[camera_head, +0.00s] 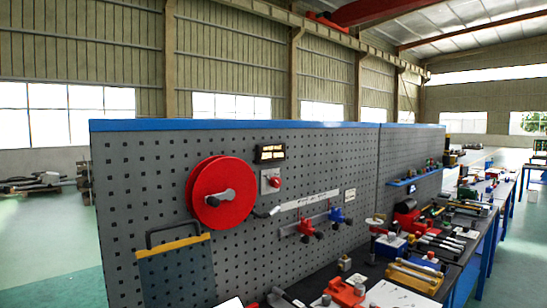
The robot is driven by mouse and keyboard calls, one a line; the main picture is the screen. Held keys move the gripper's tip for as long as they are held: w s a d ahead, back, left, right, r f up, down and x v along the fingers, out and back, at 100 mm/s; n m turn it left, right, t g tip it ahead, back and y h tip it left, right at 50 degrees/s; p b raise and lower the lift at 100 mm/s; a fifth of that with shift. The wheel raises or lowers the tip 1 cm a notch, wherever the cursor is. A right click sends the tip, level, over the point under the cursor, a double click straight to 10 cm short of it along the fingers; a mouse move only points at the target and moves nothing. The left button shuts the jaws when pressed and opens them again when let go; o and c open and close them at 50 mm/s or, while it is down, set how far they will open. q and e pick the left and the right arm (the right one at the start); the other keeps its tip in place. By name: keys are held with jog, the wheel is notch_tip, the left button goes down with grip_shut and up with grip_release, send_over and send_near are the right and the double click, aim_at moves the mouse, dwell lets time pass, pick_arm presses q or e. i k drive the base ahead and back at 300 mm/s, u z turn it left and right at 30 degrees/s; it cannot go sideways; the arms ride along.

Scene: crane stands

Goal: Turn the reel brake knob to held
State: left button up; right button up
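A large red reel (236,207) is mounted on the grey pegboard, with a grey hub and arm at its centre. Just right of it, a small red knob (274,182) sits on a light grey plate (266,175); it looks like the reel brake knob. Its pointer direction and any held marking are too small to read. A black sign (270,153) with lit yellowish text, unreadable here, is above the plate. Neither of my grippers can be made out in the head view.
A grey lever with a dark end (267,212) sticks out below the knob. Right of it are a white strip (309,200) and a rail with a red clamp (305,227) and blue clamp (337,215). A handled panel (176,270) stands lower left. The bench below is cluttered.

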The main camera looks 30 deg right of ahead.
aim_at(275, 182)
jog(key=z, duration=0.95)
jog(key=k, duration=1.25)
jog(key=z, duration=1.7)
jog(key=i, duration=2.8)
jog(key=u, duration=1.55)
jog(key=i, duration=0.9)
jog(key=u, duration=0.85)
